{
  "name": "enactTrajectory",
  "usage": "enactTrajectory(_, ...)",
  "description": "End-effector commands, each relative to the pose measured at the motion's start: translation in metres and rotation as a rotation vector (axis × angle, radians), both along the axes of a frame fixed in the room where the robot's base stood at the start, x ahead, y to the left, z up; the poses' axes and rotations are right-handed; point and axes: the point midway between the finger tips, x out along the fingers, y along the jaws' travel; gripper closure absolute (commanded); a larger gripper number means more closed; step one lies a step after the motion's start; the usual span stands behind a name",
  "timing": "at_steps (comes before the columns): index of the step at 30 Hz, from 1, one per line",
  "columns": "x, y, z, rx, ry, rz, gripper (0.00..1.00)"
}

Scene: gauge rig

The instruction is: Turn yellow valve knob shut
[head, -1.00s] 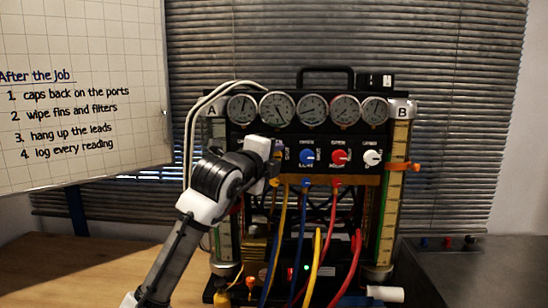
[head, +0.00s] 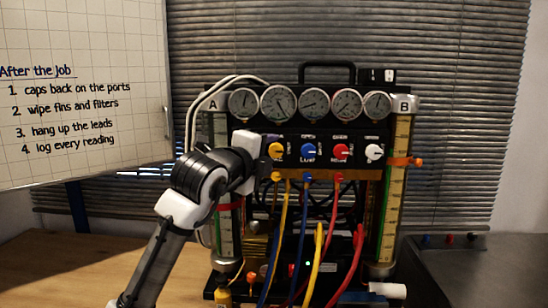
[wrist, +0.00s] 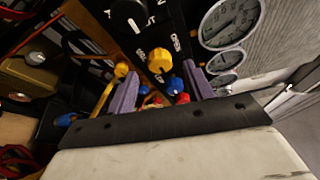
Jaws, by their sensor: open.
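The yellow valve knob (head: 276,150) is leftmost of the visible knobs in the row under the gauges. A dark mark on it appears to point right; its exact angle is too small to tell. My gripper (head: 259,160) is just left of it in the head view, with its fingers mostly hidden. In the wrist view, the yellow knob (wrist: 159,61) shows between and slightly beyond my two purple fingertips (wrist: 160,76), near an "OPEN" label. The fingers are apart and empty, with no clear contact with the knob.
Blue (head: 308,151), red (head: 341,151) and white (head: 374,151) knobs continue the row to the right. Yellow, blue and red hoses hang below them. Round gauges (head: 313,105) line the top. A black knob (wrist: 129,15) is close by in the wrist view.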

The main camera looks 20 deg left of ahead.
Motion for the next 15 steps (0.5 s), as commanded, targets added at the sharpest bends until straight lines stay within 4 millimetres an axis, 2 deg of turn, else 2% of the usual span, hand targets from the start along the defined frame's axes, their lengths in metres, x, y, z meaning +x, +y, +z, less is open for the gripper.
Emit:
enactTrajectory(1,-0.013,0.002,-0.003,0.001,-0.003,0.003,0.48)
enactTrajectory(6,-0.052,0.006,0.0,0.001,-0.003,0.003,0.48)
enactTrajectory(12,-0.083,0.009,0.004,0.001,-0.001,0.001,0.48)
enactTrajectory(15,-0.091,0.01,0.005,0.001,0.001,0.001,0.48)
